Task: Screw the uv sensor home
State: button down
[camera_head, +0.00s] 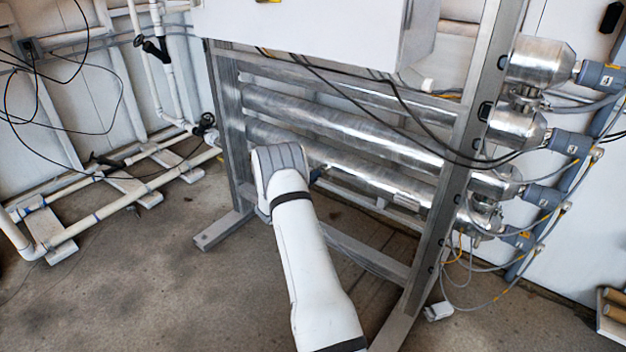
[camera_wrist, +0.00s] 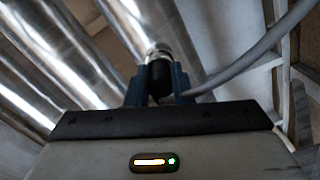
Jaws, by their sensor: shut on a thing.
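In the wrist view, the uv sensor (camera_wrist: 158,52) is a small dark cylinder with a metallic collar at its top, up against one of the shiny steel reactor tubes (camera_wrist: 165,25). My gripper (camera_wrist: 160,82) is shut on its dark body, one finger on each side. A grey cable runs from beside the fingers to the upper right. How far the sensor is seated in the tube cannot be seen. In the head view, my white arm reaches to the lower steel tubes (camera_head: 340,125); the gripper and sensor are hidden behind it.
A grey metal frame (camera_head: 470,130) holds the tubes, with a white cabinet (camera_head: 320,25) above. Black cables hang across the tubes. Grey-capped tube ends (camera_head: 570,142) with cables stand at the right. White pipework (camera_head: 120,180) lies at the left. The concrete floor in front is mostly clear.

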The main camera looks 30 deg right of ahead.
jog(key=shift+w+a+r+m, duration=0.3)
jog(key=shift+w+r+m, duration=0.25)
jog(key=shift+m, duration=0.45)
jog(key=c, duration=1.7)
grip_release()
jog(key=shift+m, duration=0.6)
jog(key=shift+c, duration=0.2)
jog(key=shift+o, duration=0.9)
jog(key=shift+s, duration=0.1)
jog(key=o, duration=0.4)
jog(key=shift+s+f, duration=0.2)
jog(key=shift+f, duration=0.05)
